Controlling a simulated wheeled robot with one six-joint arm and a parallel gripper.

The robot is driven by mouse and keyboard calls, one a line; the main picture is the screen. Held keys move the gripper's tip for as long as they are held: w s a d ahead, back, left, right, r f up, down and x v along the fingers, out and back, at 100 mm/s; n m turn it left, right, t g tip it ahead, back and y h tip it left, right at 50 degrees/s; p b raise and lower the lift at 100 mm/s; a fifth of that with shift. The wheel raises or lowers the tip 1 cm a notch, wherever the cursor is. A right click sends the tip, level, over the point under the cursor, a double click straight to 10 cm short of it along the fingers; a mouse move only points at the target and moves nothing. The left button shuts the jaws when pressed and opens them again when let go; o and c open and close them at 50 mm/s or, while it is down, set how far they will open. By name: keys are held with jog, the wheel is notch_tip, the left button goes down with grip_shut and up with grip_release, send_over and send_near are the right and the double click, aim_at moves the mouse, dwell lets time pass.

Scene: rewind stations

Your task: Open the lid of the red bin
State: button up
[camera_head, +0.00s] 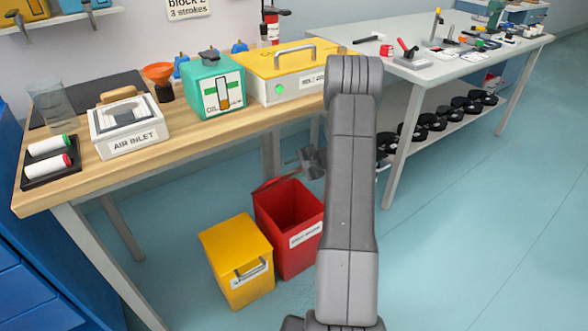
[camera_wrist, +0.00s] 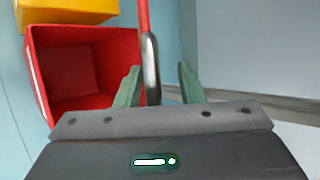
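The red bin (camera_head: 290,228) stands on the floor beside the wooden bench, its mouth uncovered and its inside visible. Its red lid (camera_head: 280,183) stands raised at the back edge, seen nearly edge-on. In the wrist view the red bin (camera_wrist: 85,70) lies at left, and the lid (camera_wrist: 143,18) is a thin red strip with a grey handle (camera_wrist: 151,70). My gripper (camera_wrist: 158,76) is open, its two green fingers apart on either side of the handle. The handle is nearer the left finger; I cannot tell if they touch. In the head view my gripper (camera_head: 312,162) is beside the lid.
A closed yellow bin (camera_head: 238,262) stands left of the red bin. The wooden bench (camera_head: 185,150) above carries an air inlet box, a green canister and a yellow-topped box. A grey bench (camera_head: 425,72) with black items on its lower shelf is at right. Front floor is clear.

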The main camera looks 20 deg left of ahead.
jog(key=shift+d, duration=0.1)
jog(key=p+v, duration=0.2)
jog(key=v, duration=1.1)
jog(key=shift+s+d+r, duration=0.15)
jog(key=shift+d+r, duration=0.05)
jog(key=shift+d, duration=0.05)
jog(key=shift+a+f, duration=0.1)
jog(key=b+x, duration=0.2)
jog(key=x, duration=1.1)
jog(key=shift+a+f, duration=0.15)
jog(key=shift+a, duration=0.1)
jog(key=shift+d, duration=0.1)
